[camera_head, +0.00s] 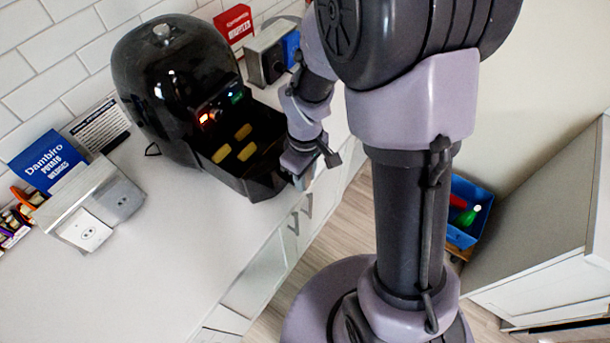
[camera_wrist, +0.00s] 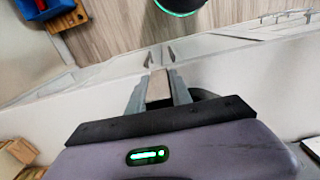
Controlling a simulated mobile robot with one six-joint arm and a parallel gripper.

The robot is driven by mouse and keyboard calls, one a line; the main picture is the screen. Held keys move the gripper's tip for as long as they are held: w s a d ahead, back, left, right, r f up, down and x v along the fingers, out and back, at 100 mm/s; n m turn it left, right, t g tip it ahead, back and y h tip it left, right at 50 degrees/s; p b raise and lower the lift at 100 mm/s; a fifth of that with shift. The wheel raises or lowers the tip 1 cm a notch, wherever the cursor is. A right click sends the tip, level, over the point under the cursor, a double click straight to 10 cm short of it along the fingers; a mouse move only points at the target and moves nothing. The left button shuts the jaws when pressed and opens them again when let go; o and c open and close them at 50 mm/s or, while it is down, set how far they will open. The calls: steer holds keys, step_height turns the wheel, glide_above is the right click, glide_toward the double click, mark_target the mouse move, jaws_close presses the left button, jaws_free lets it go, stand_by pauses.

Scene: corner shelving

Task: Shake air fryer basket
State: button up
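The black air fryer (camera_head: 172,85) stands on the white counter against the tiled wall. Its black basket (camera_head: 262,184) is pulled out at the front, and several yellow wedges (camera_head: 243,132) lie inside. My gripper (camera_head: 304,178) is at the basket's front end, near the counter edge. In the wrist view, my gripper's two fingers (camera_wrist: 159,75) stand apart with a light brown piece (camera_wrist: 158,88) filling the gap, which appears to be the basket handle. A dark rounded shape behind the fingers seems to be part of the basket. The arm hides some of the basket's right side.
A blue box (camera_head: 48,162) and a metal outlet box (camera_head: 92,203) stand left of the fryer. A red box (camera_head: 233,24) and another metal box (camera_head: 270,52) stand behind it. The front counter (camera_head: 150,285) is clear.

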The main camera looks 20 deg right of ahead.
jaws_close()
stand_by(0.7)
stand_by(0.4)
steer(key=w+a, duration=0.2)
steer(key=w+a+p, duration=0.1)
steer(key=w+a, duration=0.1)
steer(key=w, duration=0.1)
steer(key=w+a, duration=0.1)
steer(key=w, duration=0.2)
steer(key=shift+a, duration=0.4)
steer(key=o, duration=0.7)
jaws_free()
steer(key=shift+o, duration=0.2)
